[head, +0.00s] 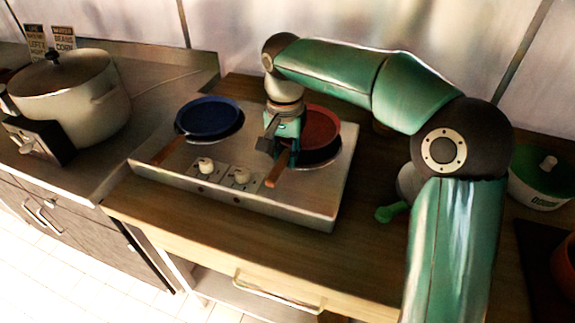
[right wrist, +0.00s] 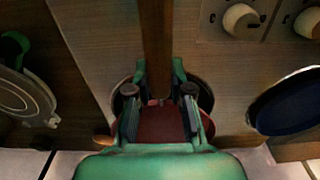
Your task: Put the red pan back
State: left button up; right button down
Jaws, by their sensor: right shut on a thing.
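The red pan (head: 322,126) is over the right burner of the two-burner hob (head: 312,203) in the head view. Its wooden handle (head: 278,168) points toward the front of the hob. My right gripper (head: 282,150) is shut on the pan's handle, close to the pan body. In the right wrist view the handle (right wrist: 155,45) runs up between the fingers of my right gripper (right wrist: 160,98), and the red pan body (right wrist: 150,123) shows partly behind them. I cannot tell whether the pan touches the burner. My left gripper is not in view.
A blue pan (head: 208,117) sits on the left burner. A large lidded pot (head: 78,97) stands on the left counter. A green-and-white lidded container (head: 541,178) and a green-handled item (head: 391,212) are at right.

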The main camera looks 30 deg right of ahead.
jog(key=shift+f, duration=1.55)
jog(key=c, duration=1.1)
grip_release()
jog(key=shift+o, duration=0.2)
notch_tip(320, 180, up, 12)
jog(key=shift+s+a+r+p, duration=0.1)
jog(key=shift+s+p, duration=0.05)
jog(key=shift+p, duration=0.5)
